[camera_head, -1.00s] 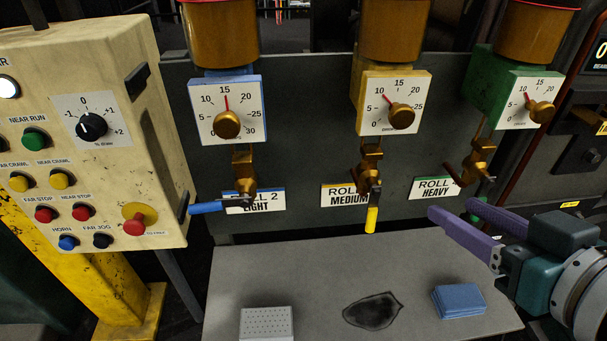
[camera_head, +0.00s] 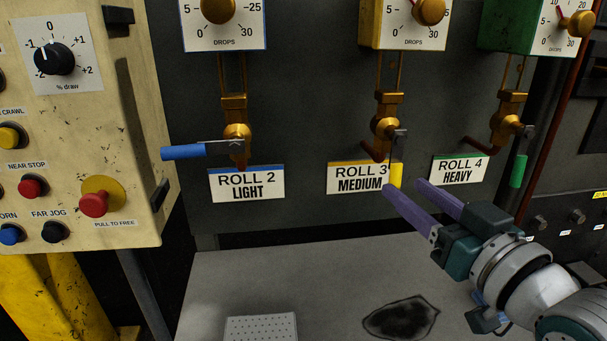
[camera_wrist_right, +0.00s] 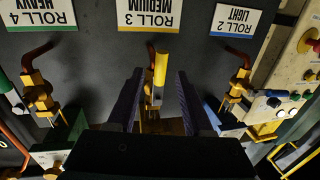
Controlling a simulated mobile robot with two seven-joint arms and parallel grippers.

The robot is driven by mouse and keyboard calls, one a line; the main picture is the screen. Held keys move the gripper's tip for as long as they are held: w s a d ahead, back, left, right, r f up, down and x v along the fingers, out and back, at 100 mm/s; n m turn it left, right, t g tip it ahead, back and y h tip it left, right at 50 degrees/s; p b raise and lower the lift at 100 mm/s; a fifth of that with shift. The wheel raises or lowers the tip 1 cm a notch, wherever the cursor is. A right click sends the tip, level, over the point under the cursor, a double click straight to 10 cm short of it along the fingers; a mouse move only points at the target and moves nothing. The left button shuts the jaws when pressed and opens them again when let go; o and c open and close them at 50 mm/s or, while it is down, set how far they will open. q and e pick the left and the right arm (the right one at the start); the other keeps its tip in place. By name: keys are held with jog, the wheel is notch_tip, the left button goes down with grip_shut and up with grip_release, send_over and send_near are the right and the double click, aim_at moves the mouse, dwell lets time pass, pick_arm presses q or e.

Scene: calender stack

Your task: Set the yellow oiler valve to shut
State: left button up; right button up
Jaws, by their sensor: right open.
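The yellow oiler valve's handle (camera_head: 396,175) hangs straight down beside the ROLL 3 MEDIUM label, below its brass valve body (camera_head: 386,126). My right gripper (camera_head: 408,189) is open, its two purple fingers reaching in from the lower right close to the yellow handle. In the right wrist view, which shows the labels upside down, the yellow handle (camera_wrist_right: 160,70) lies between the two open fingers (camera_wrist_right: 159,80), with a gap on each side. I cannot tell from these frames how deep the handle sits between them. My left gripper is not in view.
The blue handle (camera_head: 183,152) at ROLL 2 points left, and the green handle (camera_head: 518,171) at ROLL 4 hangs down at the right. A button panel (camera_head: 120,70) stands at the left. Below is a grey shelf (camera_head: 250,285) with a perforated block (camera_head: 261,327) and a dark stain.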

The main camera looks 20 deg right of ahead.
aim_at(399, 184)
jog(key=shift+w+b, duration=0.45)
jog(key=shift+w, duration=1.8)
jog(key=shift+c, duration=0.3)
grip_shut()
